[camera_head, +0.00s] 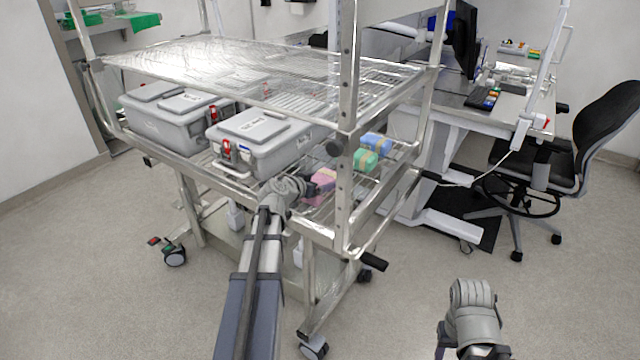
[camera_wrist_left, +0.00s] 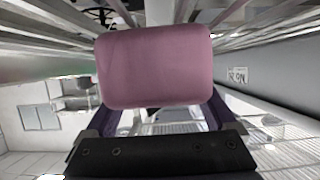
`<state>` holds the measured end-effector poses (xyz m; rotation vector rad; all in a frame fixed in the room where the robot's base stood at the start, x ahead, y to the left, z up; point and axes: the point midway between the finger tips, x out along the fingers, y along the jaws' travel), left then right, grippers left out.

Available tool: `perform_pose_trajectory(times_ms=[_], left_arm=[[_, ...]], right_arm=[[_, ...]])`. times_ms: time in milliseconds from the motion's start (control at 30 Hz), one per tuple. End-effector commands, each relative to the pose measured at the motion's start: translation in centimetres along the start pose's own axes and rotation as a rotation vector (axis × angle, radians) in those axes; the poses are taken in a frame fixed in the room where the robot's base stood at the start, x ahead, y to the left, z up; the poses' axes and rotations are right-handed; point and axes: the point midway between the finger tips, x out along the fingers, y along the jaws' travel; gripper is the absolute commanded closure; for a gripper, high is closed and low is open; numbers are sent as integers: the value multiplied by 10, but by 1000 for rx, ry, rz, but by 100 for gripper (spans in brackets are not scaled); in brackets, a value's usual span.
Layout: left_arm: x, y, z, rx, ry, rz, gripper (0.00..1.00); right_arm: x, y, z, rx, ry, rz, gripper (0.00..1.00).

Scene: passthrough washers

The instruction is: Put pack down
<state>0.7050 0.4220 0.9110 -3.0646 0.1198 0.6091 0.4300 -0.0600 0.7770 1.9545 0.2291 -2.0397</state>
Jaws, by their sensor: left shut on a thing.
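The pack is a pink block (camera_wrist_left: 155,68) that fills the upper middle of the left wrist view, between the two fingers. In the head view the pink pack (camera_head: 319,190) shows on the lower shelf level of the wire cart, partly hidden by my gripper. My left gripper (camera_head: 318,180) is shut on it; the same gripper shows in the left wrist view (camera_wrist_left: 160,115). I cannot tell whether the pack's underside touches the shelf. My right arm shows at the bottom right of the head view, but its fingertips are not clear.
A green pack (camera_head: 365,160) and a blue pack (camera_head: 377,143) sit behind on the same shelf. Two grey lidded boxes (camera_head: 262,140) (camera_head: 172,115) stand to the left. A cart post (camera_head: 345,200) and the upper wire shelf (camera_head: 250,75) are close. A chair (camera_head: 590,130) stands right.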

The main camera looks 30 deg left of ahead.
Motion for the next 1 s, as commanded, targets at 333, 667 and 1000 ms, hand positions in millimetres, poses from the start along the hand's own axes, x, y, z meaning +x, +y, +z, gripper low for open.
perform_pose_trajectory(times_ms=[333,667,1000], left_arm=[[1,0,2,0,0,0,0],[-31,2,-3,-3,0,-2,0],[-97,1,-2,-1,0,-3,0]], right_arm=[[2,0,0,0,0,0,50],[-14,1,1,0,0,0,50],[-39,4,2,1,0,0,50]])
